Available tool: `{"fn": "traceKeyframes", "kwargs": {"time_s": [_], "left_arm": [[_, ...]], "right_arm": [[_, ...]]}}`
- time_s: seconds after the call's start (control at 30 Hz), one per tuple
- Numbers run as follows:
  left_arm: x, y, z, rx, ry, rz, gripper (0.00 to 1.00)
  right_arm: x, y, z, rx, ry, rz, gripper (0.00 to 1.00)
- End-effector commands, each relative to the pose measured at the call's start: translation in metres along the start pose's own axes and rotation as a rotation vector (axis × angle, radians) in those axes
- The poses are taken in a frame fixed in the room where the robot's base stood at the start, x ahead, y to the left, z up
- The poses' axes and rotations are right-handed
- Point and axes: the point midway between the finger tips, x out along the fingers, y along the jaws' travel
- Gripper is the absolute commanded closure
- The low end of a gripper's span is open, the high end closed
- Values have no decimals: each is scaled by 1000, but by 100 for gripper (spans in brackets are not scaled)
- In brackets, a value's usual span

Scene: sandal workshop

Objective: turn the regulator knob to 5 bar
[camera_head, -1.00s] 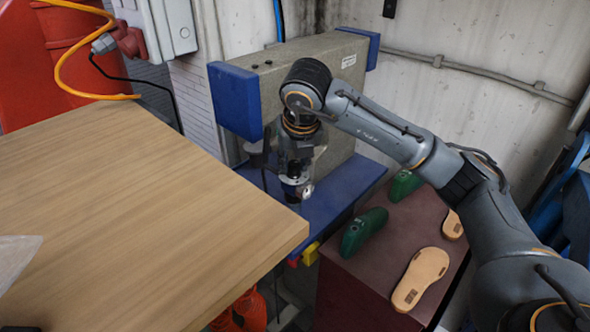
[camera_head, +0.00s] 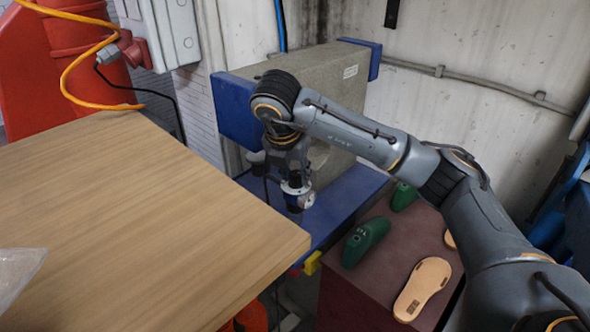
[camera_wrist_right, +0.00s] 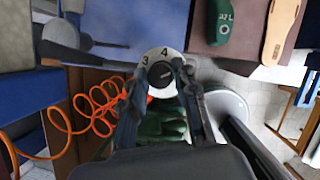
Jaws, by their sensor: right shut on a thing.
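The regulator knob (camera_wrist_right: 160,76) is dark and round, in the middle of the wrist view. The rest of the scale is hidden or unreadable, and I cannot make out a pointer. My right gripper (camera_wrist_right: 161,72) is shut on the knob, one finger on each side. In the head view my right gripper (camera_head: 294,191) points down beside the blue base of the press, and the knob cannot be told apart there. My left gripper is in neither view.
A wooden table (camera_head: 150,215) fills the left, its corner close to my right gripper. The grey and blue press (camera_head: 325,95) stands behind. A dark red surface (camera_head: 385,255) holds green lasts (camera_head: 364,238) and tan soles (camera_head: 422,288). An orange coiled hose (camera_wrist_right: 90,110) hangs near the knob.

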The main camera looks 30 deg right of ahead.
Motion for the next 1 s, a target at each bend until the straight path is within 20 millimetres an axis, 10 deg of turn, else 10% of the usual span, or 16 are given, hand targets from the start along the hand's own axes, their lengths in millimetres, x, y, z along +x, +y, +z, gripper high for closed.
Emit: {"fn": "traceKeyframes", "kwargs": {"time_s": [0.37, 0.4, 0.5, 1.0], "left_arm": [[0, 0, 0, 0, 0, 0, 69], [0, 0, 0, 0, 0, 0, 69], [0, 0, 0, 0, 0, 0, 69], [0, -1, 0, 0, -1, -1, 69]], "right_arm": [[0, 0, 0, 2, 2, -1, 100], [0, 0, -1, 2, 2, -1, 65], [0, 0, 0, 2, 2, -1, 48], [-16, 1, 1, 1, -4, 3, 48]]}}
